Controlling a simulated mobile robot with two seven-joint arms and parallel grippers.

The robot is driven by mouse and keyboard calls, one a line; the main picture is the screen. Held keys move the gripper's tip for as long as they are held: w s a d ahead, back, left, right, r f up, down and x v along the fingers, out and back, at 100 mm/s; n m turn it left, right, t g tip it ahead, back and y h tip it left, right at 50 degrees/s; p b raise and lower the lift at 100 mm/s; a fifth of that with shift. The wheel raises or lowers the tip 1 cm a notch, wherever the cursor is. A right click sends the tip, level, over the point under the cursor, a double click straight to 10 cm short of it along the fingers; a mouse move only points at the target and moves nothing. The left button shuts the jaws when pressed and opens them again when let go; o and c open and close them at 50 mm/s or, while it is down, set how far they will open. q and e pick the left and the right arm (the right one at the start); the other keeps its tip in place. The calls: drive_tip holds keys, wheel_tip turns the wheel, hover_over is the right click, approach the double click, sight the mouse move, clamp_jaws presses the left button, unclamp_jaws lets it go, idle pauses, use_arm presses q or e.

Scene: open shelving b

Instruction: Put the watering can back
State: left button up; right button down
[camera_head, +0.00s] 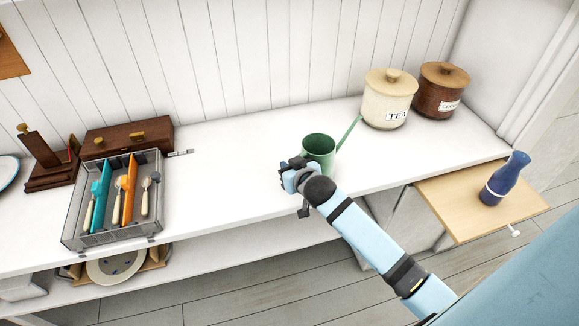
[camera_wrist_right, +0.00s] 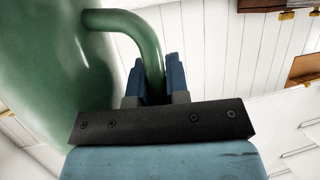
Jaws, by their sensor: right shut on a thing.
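The green watering can (camera_head: 318,146) is upright at the white shelf top, with its thin spout pointing up and right. Whether its base touches the surface is hard to tell. My right gripper (camera_head: 292,176) is at the can's left front side. In the right wrist view, the blue fingers (camera_wrist_right: 163,78) are shut on the can's curved handle (camera_wrist_right: 140,32), and the can's green body (camera_wrist_right: 62,65) fills the left. My left gripper does not show.
A cream TEA jar (camera_head: 388,103) and a brown jar (camera_head: 441,92) stand right of the can. A cutlery tray (camera_head: 73,222) and a wooden box (camera_head: 128,137) are at left. A blue bottle (camera_head: 504,180) stands on a pulled-out board (camera_head: 462,222). The white top (camera_head: 222,165) left of the can is clear.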

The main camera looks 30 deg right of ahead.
drive_tip(key=c, duration=1.1)
unclamp_jaws()
drive_tip(key=shift+f, duration=0.1)
drive_tip(key=shift+s+r, duration=0.1)
drive_tip(key=shift+r, duration=0.1)
drive_tip(key=v, duration=1.1)
drive_tip(key=s+a+f+n+g+y, duration=0.1)
drive_tip(key=s+a+f, duration=0.4)
drive_tip(key=s+f, duration=0.3)
drive_tip(key=s+a+f+n+g+y, duration=0.1)
drive_tip(key=s+a+f+n+y, duration=0.1)
drive_tip(key=s+a+f, duration=0.4)
drive_tip(key=shift+s+f+g+y, duration=0.3)
drive_tip(key=shift+s+f+g, duration=0.1)
drive_tip(key=shift+s+f, duration=0.5)
drive_tip(key=shift+r+p, duration=0.1)
drive_tip(key=shift+p, duration=0.2)
